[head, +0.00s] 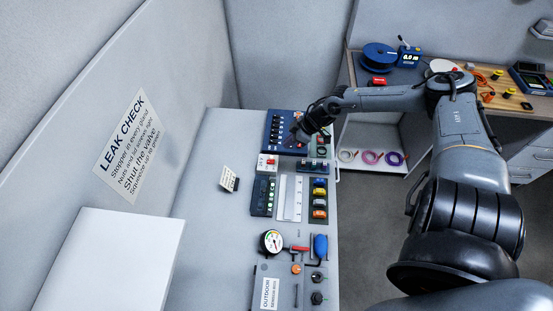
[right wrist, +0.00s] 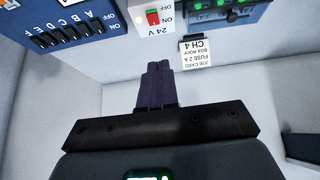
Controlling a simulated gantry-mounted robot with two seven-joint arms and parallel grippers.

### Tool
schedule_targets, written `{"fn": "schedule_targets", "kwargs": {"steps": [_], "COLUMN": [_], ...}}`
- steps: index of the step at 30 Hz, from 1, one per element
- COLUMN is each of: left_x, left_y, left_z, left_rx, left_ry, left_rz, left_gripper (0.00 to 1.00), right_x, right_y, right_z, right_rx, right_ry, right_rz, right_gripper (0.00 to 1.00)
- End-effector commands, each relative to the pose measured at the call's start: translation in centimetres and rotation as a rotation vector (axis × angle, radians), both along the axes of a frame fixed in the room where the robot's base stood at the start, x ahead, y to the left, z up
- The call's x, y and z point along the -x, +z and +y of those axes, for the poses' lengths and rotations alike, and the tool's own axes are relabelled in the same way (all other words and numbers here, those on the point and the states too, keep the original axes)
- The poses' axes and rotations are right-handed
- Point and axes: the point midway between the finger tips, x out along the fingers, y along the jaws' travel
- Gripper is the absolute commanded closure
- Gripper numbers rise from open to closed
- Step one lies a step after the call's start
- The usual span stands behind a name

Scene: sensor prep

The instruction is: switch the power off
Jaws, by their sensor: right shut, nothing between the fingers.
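A white power box (head: 268,162) with a red switch stands on the bench, just below the blue switch panel. In the right wrist view the white box (right wrist: 168,25) is marked 24 V, ON and OFF, and its red switch (right wrist: 153,18) shows near the top edge, with a small green spot by it. I cannot tell which way the switch is set. My right gripper (head: 297,139) is above the blue panel, up and right of the white box. Its fingers (right wrist: 160,70) are shut and empty, apart from the switch. My left gripper is out of view.
The blue panel (head: 273,133) has a row of black switches. A module (head: 263,196) with green lights stands below the white box, and a job card (head: 229,179) stands to the left. Coloured fuses (head: 320,192) and a gauge (head: 272,242) are nearer.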

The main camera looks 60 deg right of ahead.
Motion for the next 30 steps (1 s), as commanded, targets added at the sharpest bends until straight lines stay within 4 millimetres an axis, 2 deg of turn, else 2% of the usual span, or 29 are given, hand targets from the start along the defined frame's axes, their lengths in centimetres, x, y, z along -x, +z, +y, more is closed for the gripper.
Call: {"fn": "schedule_targets", "kwargs": {"steps": [8, 14, 20, 30], "left_x": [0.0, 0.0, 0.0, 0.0], "left_y": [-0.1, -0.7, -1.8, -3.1], "left_z": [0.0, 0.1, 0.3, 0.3], "left_rx": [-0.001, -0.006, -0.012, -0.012], "left_ry": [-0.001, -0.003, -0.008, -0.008], "left_rz": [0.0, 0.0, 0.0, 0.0], "left_gripper": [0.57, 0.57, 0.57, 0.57], "right_x": [-0.1, -0.6, -1.7, -4.5], "right_y": [-0.1, -1.1, -2.9, -7.4], "right_z": [0.1, 0.2, 0.8, 2.0], "right_rx": [0.0, 0.0, -0.002, -0.002], "right_ry": [-0.001, -0.003, -0.003, -0.002], "right_rz": [-0.001, -0.004, -0.006, -0.004], "right_gripper": [1.0, 1.0, 1.0, 1.0]}}
